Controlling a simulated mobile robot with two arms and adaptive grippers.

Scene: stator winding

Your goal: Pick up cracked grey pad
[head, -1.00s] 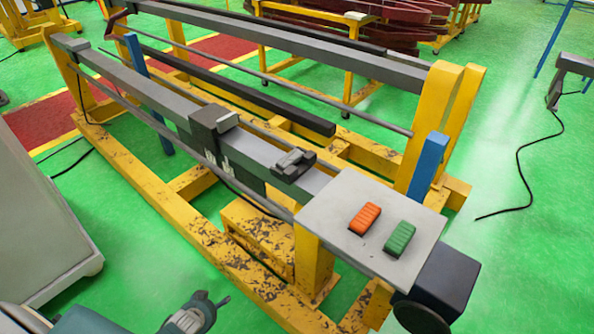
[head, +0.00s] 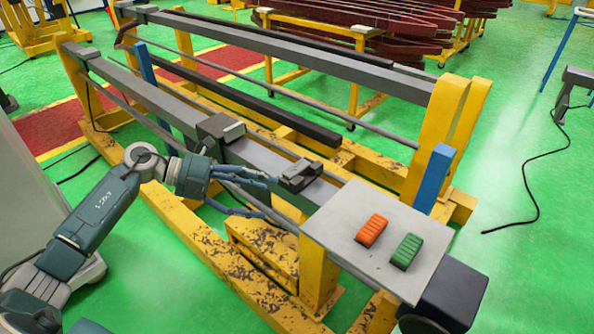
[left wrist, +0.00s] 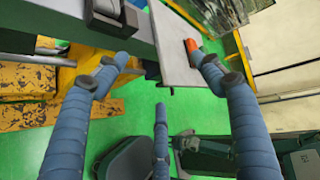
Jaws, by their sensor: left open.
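No pad with cracks can be made out. A dark grey block (head: 300,175) sits on the grey beam; I cannot tell whether it is the cracked grey pad. An orange pad (head: 371,230) and a green pad (head: 406,251) lie apart on a light grey plate (head: 340,215) at the beam's near end. My left gripper (head: 266,198) is open and empty beside the beam, left of the plate and just below the dark block. In the left wrist view its spread fingers (left wrist: 160,75) have the plate beyond them, and the orange pad (left wrist: 191,45) shows beside the right fingertip. My right gripper is out of view.
The long grey beam (head: 160,103) and yellow frame (head: 318,275) stand close to my left arm. A second clamp block (head: 219,127) sits farther along the beam. A blue post (head: 432,178) stands behind the plate. Green floor to the right is mostly clear, with a black cable (head: 525,160).

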